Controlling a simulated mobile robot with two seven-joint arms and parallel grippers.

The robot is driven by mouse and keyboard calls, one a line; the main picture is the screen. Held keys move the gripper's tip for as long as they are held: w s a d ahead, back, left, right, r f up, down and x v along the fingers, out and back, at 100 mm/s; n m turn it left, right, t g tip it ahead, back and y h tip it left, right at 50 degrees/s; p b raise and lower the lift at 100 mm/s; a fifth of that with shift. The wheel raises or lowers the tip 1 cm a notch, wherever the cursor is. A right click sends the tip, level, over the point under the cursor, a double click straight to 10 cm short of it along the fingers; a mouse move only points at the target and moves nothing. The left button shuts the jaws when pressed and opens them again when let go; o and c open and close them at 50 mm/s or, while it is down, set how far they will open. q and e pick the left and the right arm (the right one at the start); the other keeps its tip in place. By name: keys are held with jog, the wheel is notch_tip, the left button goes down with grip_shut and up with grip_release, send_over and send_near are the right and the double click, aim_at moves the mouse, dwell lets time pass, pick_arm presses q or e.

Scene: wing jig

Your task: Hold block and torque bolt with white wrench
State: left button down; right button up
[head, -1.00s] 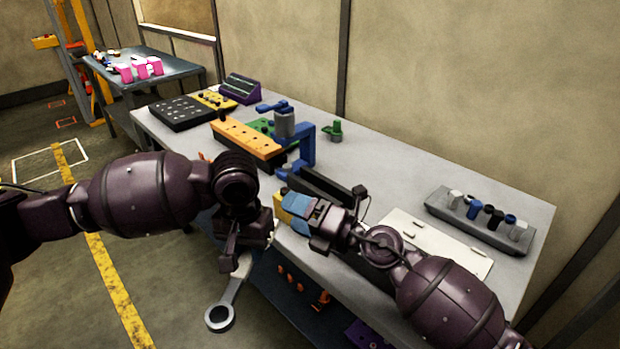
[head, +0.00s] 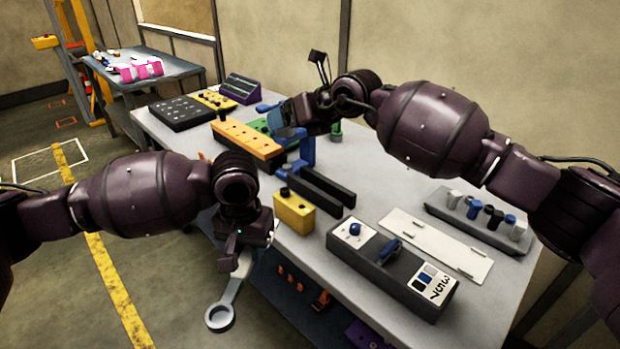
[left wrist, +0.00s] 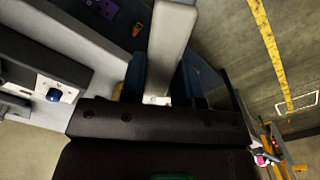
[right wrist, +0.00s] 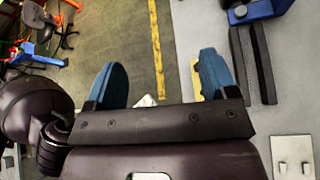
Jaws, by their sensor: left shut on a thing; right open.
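My left gripper (head: 236,262) is shut on the white wrench (head: 220,316), which hangs past the table's front edge with its ring end low. The wrench's pale handle also shows in the left wrist view (left wrist: 172,45). My right gripper (head: 290,118) is above the blue clamp (head: 307,150) and hides its upper part. Its blue fingers are apart and empty in the right wrist view (right wrist: 163,82). An orange block with holes (head: 238,137) lies left of the clamp. A yellow block (head: 293,212) with a black knob stands at the front edge. I cannot tell which block is meant.
Two black bars (head: 318,187) extend from the clamp. A dark control box (head: 395,270) lies at the front right. Behind it are a white plate (head: 435,243) and a grey tray (head: 470,220) of sockets. A black tray (head: 181,112) stands far left.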

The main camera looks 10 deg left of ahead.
jog(key=w+f+h, duration=0.1)
jog(key=h, duration=0.1)
jog(key=n+g+h, duration=0.2)
jog(key=h, duration=0.2)
send_near(294, 201)
jog(key=x, duration=0.7)
jog(key=shift+f, duration=0.1)
jog(key=shift+w+a+f, duration=0.25)
jog(key=shift+a+f, duration=0.2)
jog(key=shift+f, duration=0.15)
jog(key=shift+x, duration=0.8)
jog(key=c, duration=1.3)
jog(key=shift+o, duration=0.2)
